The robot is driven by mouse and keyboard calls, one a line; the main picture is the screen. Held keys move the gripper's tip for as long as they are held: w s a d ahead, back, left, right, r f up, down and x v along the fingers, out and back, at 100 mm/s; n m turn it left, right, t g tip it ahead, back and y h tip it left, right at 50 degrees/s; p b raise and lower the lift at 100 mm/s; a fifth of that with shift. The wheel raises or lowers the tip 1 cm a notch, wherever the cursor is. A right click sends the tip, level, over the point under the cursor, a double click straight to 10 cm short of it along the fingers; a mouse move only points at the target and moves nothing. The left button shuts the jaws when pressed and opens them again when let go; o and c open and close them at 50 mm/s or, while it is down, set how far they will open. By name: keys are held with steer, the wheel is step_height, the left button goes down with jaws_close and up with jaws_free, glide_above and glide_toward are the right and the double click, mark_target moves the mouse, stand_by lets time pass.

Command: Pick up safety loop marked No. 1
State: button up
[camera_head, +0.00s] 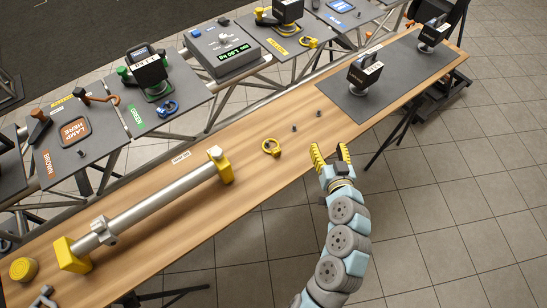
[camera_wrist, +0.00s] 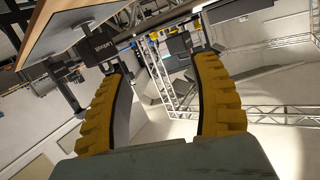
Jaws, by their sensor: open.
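Several ring-like loops are in the head view. A yellow one (camera_head: 271,147) lies on the wooden table near the middle. A blue one (camera_head: 167,108) lies on the panel with the green label, and another yellow one (camera_head: 309,43) lies on a panel farther back. No number is legible on any of them, so I cannot tell which is No. 1. My gripper (camera_head: 330,152) is open and empty at the table's front edge, right of the yellow loop on the table and apart from it. In the wrist view my gripper (camera_wrist: 162,72) has its yellow fingers spread, with no loop between them.
A silver tube (camera_head: 155,203) on yellow supports lies across the left of the wooden table (camera_head: 330,125). Small dark pieces (camera_head: 294,128) stand right of the yellow loop. Black lamps (camera_head: 365,72) stand on a grey mat (camera_head: 333,92) at right. Truss panels line the back.

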steer(key=s+a+f+n+g+y+b, duration=0.4)
steer(key=s+a+f+n+y+b, duration=0.1)
steer(key=s+a+f+n+b, duration=0.15)
steer(key=b, duration=0.3)
glide_toward(277, 151)
steer(key=x, duration=0.5)
steer(key=shift+w+a+f, duration=0.15)
steer(key=shift+w+a, duration=0.05)
steer(key=shift+w, duration=0.05)
steer(key=shift+b+x, duration=0.5)
steer(key=shift+x, duration=2.2)
steer(key=shift+d, duration=0.1)
jaws_close()
